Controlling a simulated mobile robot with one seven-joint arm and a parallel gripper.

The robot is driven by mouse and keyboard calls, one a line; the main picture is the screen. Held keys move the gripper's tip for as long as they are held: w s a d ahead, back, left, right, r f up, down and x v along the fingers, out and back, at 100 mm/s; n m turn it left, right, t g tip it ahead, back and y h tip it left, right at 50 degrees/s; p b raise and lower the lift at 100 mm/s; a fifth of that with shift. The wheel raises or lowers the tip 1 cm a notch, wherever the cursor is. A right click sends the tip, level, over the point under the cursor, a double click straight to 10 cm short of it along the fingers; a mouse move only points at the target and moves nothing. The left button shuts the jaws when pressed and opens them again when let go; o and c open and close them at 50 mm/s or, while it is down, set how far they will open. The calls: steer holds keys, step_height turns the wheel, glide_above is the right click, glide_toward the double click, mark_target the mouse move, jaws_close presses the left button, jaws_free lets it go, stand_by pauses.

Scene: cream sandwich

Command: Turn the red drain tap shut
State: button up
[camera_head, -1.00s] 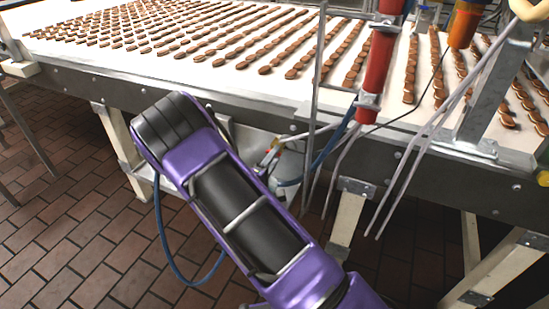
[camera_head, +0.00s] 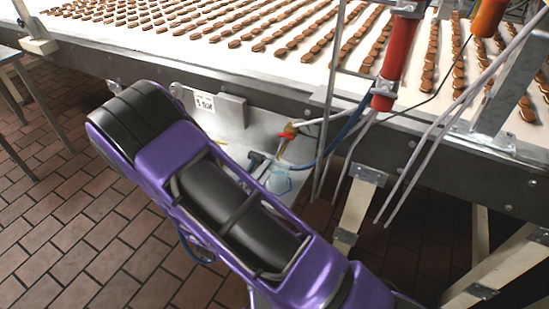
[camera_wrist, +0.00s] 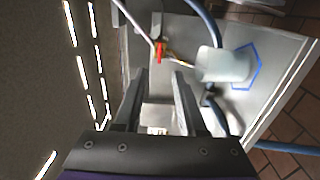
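The red drain tap (camera_head: 286,137) sits on a brass fitting below the conveyor's side beam in the head view. In the wrist view the red tap (camera_wrist: 159,51) is near the top, beyond my fingertips. My gripper (camera_wrist: 160,80) is open and empty, its two dark fingers apart with the tap ahead of the gap and not touching. A translucent pale container (camera_wrist: 224,65) stands below the tap's brass outlet, by a blue outline on a metal surface; it also shows in the head view (camera_head: 279,181). My purple arm hides much of the gripper in the head view.
A conveyor (camera_head: 180,50) carries rows of brown biscuits above. A blue hose (camera_head: 325,150), thin metal rods and a red cylinder (camera_head: 398,52) are right of the tap. A small label (camera_head: 204,104) reading "5 bar" is left of it.

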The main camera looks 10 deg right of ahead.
steer(key=shift+v, duration=1.45)
